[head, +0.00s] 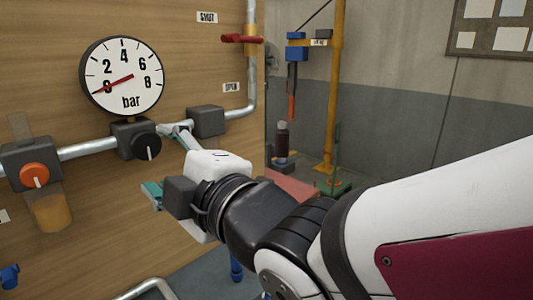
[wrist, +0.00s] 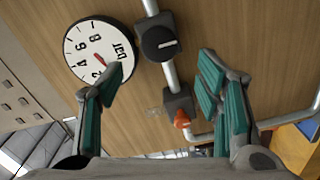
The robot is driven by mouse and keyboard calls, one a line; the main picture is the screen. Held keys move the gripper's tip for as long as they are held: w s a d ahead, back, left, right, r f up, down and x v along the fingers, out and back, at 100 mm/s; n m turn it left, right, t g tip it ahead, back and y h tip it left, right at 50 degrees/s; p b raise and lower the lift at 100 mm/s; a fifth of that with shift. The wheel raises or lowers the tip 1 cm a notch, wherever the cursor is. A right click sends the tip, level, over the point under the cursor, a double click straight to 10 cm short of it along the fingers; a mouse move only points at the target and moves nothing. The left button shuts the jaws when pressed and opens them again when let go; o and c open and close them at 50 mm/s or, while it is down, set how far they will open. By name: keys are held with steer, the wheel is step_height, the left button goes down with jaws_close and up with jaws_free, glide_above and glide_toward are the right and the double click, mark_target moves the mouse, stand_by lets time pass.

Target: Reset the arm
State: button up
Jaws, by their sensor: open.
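My gripper (head: 164,162) is open and empty in front of the wooden panel (head: 200,70), near the black knob (head: 147,147) on the pipe. In the wrist view, the teal-padded fingers of my gripper (wrist: 152,82) stand wide apart. The black knob (wrist: 160,44) shows between them, farther off, and nothing is between the pads. My arm (head: 400,215) reaches in from the right of the head view.
A bar gauge (head: 124,75) has its red needle at about 0. An orange knob (head: 35,176) sits above an amber cup (head: 52,213). A red lever (head: 242,39) lies crosswise by the SHUT label (head: 207,17). A yellow post (head: 334,90) stands behind, right of the panel.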

steer(key=w+d+f+m+h+p, duration=0.1)
steer(key=d+f+m+h, duration=0.35)
steer(key=d, duration=0.65)
steer(key=w+d+f+m+h+p, duration=0.1)
steer(key=d+m+h+p, duration=0.1)
steer(key=d+m+h, duration=0.55)
steer(key=s+d+f+m+g+h+p, duration=0.1)
steer(key=s+d+f+m+g+p, duration=0.1)
steer(key=s+d+m+g, duration=0.5)
steer(key=s+d+f+m, duration=0.1)
steer(key=s+d+m, duration=0.4)
steer(key=s+d, duration=0.4)
steer(key=shift+d+f+h, duration=0.2)
steer(key=shift+d+h, duration=0.15)
steer(key=shift+h, duration=0.05)
